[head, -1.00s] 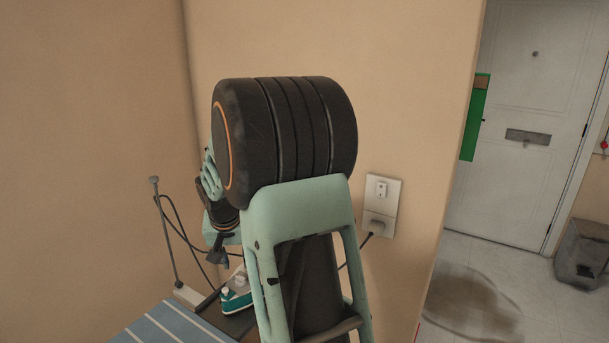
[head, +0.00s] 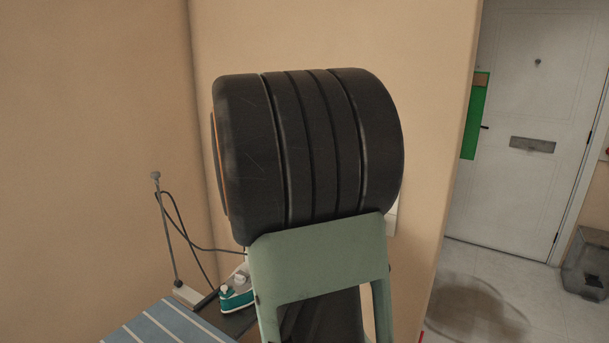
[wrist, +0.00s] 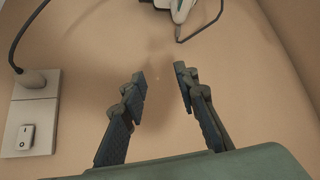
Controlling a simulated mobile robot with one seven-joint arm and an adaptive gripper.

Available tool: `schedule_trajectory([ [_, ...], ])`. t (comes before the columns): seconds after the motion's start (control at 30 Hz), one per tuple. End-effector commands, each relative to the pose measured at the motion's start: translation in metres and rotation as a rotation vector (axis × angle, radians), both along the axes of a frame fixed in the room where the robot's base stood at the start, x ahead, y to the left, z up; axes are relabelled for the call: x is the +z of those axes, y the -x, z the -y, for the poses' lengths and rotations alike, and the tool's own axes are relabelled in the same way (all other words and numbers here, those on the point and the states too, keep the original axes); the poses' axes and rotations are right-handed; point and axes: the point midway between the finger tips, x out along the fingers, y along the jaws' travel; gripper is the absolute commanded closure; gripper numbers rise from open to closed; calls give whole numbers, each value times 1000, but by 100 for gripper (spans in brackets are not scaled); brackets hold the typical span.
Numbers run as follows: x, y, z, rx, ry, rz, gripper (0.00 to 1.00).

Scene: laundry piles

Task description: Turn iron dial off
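The iron (head: 236,296), white and teal, rests on the dark end of the ironing board (head: 160,326), just left of my arm. In the wrist view, part of the iron (wrist: 180,10) shows at the top edge, cut off by the frame. I cannot make out its dial in either view. My gripper (wrist: 161,76) is open and empty, with its fingers apart in front of the plain wall. The iron lies beyond the fingertips, apart from them. In the head view my own arm hides the gripper.
A wall socket with a switch (wrist: 28,110) and plugged cable is at the left of the wrist view. A thin cord holder (head: 165,225) stands left of the iron, with a dark cable running behind. A white door (head: 535,140) and open floor are at the right.

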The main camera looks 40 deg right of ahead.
Motion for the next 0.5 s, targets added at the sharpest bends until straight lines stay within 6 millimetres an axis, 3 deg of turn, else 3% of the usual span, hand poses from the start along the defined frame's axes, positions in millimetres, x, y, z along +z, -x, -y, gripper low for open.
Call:
schedule_trajectory([
  [0.3,43,16,40,-112,65,82,72],
  [0.5,59,24,54,-154,86,111,72],
])
